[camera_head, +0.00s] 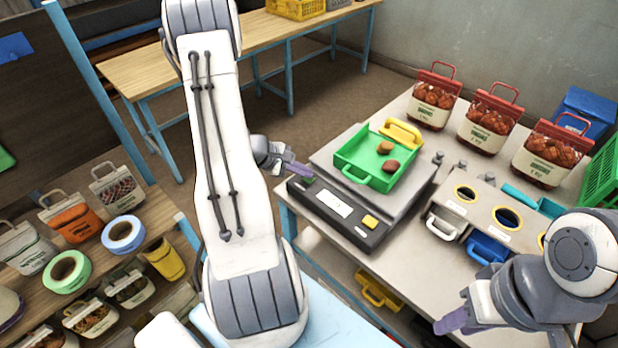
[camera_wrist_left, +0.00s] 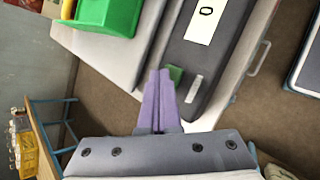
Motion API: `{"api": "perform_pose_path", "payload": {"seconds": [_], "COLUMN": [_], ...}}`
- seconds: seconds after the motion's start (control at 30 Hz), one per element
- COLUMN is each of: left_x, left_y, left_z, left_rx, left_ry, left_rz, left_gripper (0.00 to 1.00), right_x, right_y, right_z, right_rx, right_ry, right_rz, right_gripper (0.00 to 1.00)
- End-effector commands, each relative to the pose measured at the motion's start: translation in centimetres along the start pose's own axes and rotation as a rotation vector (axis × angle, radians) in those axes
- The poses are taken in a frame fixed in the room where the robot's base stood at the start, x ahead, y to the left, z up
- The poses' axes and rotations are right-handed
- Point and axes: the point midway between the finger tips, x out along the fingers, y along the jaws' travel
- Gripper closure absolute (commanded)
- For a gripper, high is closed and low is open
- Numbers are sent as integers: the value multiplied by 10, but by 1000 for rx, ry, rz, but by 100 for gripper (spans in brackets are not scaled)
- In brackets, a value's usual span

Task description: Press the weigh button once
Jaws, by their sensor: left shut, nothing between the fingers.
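The scale's dark front panel (camera_head: 318,222) carries a white display (camera_head: 334,203), a green button (camera_head: 308,181) at its left end and a yellow button (camera_head: 370,221) toward its right end. I cannot read which is the weigh button. My left gripper (camera_head: 300,169) is shut and empty at the panel's left end, close to the green button. In the left wrist view its purple fingertips (camera_wrist_left: 160,74) lie beside the green button (camera_wrist_left: 175,73) and partly overlap it; contact cannot be told. My right gripper (camera_head: 452,322) is at the lower right, away from the scale; its finger gap is unclear.
A green tray (camera_head: 346,160) with brown lumps sits on the scale plate (camera_head: 405,205). Filled sacks (camera_head: 487,121) stand along the table's back. A holed rack (camera_head: 490,208) with hanging handles is right of the scale. Tape rolls (camera_head: 124,234) and sacks fill the left shelf.

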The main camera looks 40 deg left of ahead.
Motion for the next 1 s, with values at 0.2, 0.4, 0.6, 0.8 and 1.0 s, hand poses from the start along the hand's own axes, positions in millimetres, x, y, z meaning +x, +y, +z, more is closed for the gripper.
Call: {"api": "perform_pose_path", "payload": {"seconds": [0.2,0.4,0.6,0.8,1.0], "left_x": [1,1,-4,-11,-11], "left_y": [-1,-1,3,8,8], "left_z": [-1,-1,3,8,8], "left_rx": [0,0,1,0,0], "left_ry": [0,0,1,0,0], "left_rz": [-1,-1,-1,-1,-1], "left_gripper": [100,100,100,100,100], "right_x": [2,1,-3,-7,-7], "right_y": [0,0,0,0,0], "right_z": [0,0,0,0,0], "right_rx": [0,0,0,0,0], "right_ry": [0,0,0,0,0], "right_rz": [0,0,0,0,0], "right_gripper": [65,65,65,65,65]}}
